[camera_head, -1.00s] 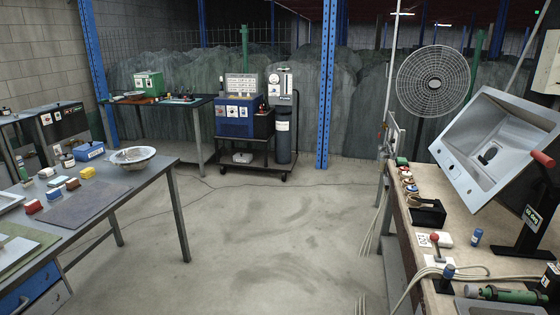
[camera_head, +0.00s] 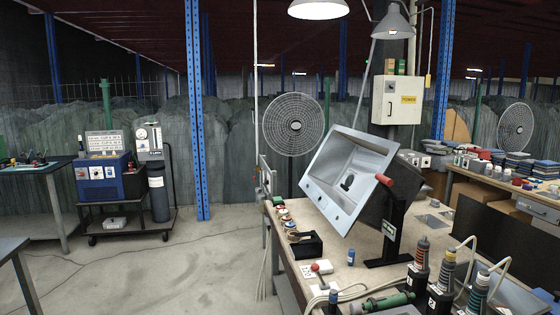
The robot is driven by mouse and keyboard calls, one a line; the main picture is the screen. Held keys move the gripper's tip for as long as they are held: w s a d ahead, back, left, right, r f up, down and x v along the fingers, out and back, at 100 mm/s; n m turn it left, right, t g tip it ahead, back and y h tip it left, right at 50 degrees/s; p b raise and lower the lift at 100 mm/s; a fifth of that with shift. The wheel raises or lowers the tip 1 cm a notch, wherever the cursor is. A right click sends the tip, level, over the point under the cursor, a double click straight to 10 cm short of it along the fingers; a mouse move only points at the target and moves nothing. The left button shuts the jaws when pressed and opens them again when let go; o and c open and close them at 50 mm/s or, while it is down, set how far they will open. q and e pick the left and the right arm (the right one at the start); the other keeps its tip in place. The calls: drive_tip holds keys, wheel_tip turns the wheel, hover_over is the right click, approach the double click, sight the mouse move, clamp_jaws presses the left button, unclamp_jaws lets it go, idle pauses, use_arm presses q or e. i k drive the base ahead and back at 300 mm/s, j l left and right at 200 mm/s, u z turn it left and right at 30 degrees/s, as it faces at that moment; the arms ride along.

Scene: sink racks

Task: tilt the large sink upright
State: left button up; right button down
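The large sink (camera_head: 347,180) is a grey metal basin with a wide flat rim and a dark drain in its middle. It sits tilted on a black stand (camera_head: 393,232) at the left part of the workbench, its open face turned up and toward the left. A red handle (camera_head: 384,180) shows at the right edge of the sink, by the top of the stand. Neither of my grippers is in view, and nothing touches the sink from my side.
The workbench (camera_head: 333,261) holds a black box (camera_head: 306,245), a small blue bottle (camera_head: 351,257), a green tool (camera_head: 388,301) and several upright tools at the front. A fan (camera_head: 294,124) stands behind.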

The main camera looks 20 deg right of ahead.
sight(360, 176)
drive_tip(key=z, duration=1.25)
